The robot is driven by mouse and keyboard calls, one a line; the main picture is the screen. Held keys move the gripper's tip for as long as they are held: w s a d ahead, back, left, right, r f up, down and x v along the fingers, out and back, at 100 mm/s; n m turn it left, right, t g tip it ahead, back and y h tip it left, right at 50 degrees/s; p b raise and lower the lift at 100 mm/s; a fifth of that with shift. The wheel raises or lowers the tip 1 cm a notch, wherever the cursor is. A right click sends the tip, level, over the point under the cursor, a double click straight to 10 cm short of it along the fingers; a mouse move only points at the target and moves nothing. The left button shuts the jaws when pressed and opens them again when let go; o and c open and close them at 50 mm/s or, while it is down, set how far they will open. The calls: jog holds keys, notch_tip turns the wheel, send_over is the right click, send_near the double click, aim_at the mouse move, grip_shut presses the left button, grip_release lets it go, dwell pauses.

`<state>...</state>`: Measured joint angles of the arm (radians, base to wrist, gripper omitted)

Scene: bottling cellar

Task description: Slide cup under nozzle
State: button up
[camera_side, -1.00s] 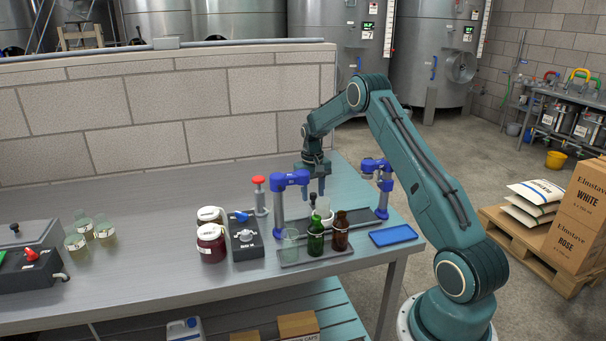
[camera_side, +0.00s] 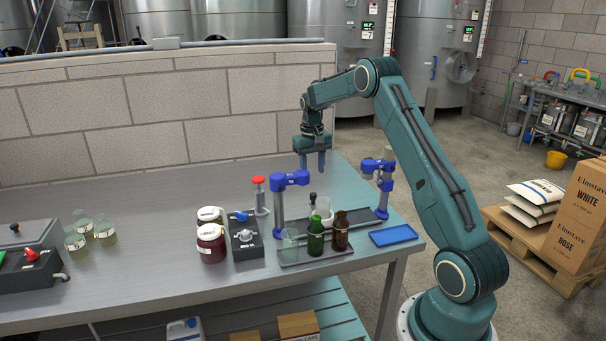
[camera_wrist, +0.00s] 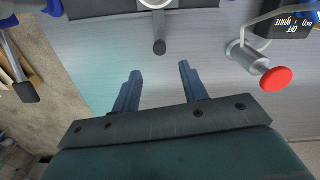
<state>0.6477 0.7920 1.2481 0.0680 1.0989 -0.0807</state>
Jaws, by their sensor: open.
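A whitish cup (camera_side: 324,207) stands on the dark tray (camera_side: 352,225) between two blue-headed stands. Its lower part is hidden behind bottles. A short dark-tipped rod (camera_side: 312,197) stands just behind it; in the wrist view the rod (camera_wrist: 160,46) points from the cup (camera_wrist: 155,3) toward my gripper. The left blue nozzle head (camera_side: 290,180) and the right blue nozzle head (camera_side: 378,167) are on posts at either side. My gripper (camera_side: 311,168) is open and empty, above and behind the cup. Its fingers (camera_wrist: 157,80) show apart over bare bench in the wrist view.
A green bottle (camera_side: 316,237), a brown bottle (camera_side: 340,232) and a clear glass (camera_side: 289,244) stand in front of the cup. A red-topped post (camera_side: 259,192) and a black control box (camera_side: 246,238) are to the left. A blue tray (camera_side: 393,235) lies right. The bench behind is clear.

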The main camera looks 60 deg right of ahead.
notch_tip(320, 180, up, 5)
send_over(313, 194)
jog(key=shift+w, duration=0.25)
dwell(0.4)
jog(key=n, duration=0.3)
jog(key=shift+s+d+n+y, duration=0.3)
jog(key=shift+d+y, duration=0.05)
jog(key=shift+y, duration=0.05)
jog(key=f, duration=1.3)
jog(key=shift+a+f, duration=0.2)
jog(key=shift+f, duration=0.1)
jog(key=shift+w, duration=0.1)
grip_shut()
